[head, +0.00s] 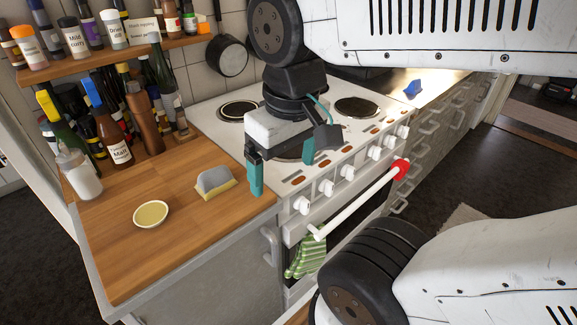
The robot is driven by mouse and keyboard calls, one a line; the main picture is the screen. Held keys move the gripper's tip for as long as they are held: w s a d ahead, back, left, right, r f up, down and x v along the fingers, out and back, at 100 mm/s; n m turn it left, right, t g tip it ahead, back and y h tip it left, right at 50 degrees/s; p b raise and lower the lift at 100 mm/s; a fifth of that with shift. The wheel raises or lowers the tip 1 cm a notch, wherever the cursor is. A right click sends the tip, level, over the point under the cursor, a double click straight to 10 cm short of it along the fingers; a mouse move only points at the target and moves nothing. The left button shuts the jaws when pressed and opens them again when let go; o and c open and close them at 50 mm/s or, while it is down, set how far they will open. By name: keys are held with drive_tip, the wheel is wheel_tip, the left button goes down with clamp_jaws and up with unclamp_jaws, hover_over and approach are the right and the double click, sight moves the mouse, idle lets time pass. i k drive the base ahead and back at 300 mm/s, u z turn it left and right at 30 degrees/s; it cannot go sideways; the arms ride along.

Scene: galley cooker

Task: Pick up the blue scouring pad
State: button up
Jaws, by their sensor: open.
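A small blue object (413,88), which looks like the blue scouring pad, sits on the metal worktop beyond the cooker, at the upper right. It is too small to make out its exact shape. My gripper (282,178) hangs over the near left part of the cooker top, with its two teal fingers apart and nothing between them. It is well to the left of the blue object and nearer the camera. A sponge (214,182) with a grey top and a yellow base rests on the wooden worktop, left of my gripper.
The white cooker (204,113) has dark hotplates and front knobs. A white oven rail (350,205) with a red end (400,169) sticks out in front. A pale yellow dish (151,214) and several bottles stand on the wooden worktop (120,265). Metal worktop surrounds the blue object.

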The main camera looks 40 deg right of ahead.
sight(414, 88)
drive_tip(key=z, duration=2.6)
drive_tip(key=i, duration=0.7)
drive_tip(key=z, duration=0.65)
drive_tip(key=i, duration=1.3)
drive_tip(key=u, duration=0.65)
